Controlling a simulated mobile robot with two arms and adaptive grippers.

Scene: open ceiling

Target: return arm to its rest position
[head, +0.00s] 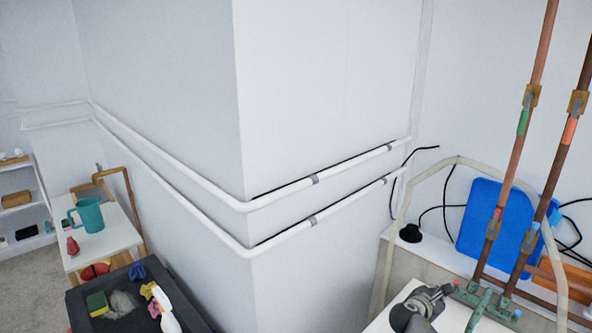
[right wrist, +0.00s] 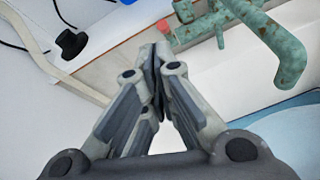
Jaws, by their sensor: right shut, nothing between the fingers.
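My right gripper (head: 436,294) is at the bottom right of the head view, beside the green tap fitting (head: 488,304) at the foot of the copper pipes. In the right wrist view my right gripper (right wrist: 157,62) has its fingers together, with nothing between them. The green tap (right wrist: 250,30) is ahead and to the right there; whether the fingers touch it I cannot tell. My left arm and gripper are not in view.
Copper pipes (head: 522,130) rise at the right, before a blue board (head: 490,215). A wall corner with white pipes (head: 225,200) stands mid-view. At left are a dark cart (head: 85,312) with cleaning items and a white table (head: 115,235) with a teal jug (head: 90,215).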

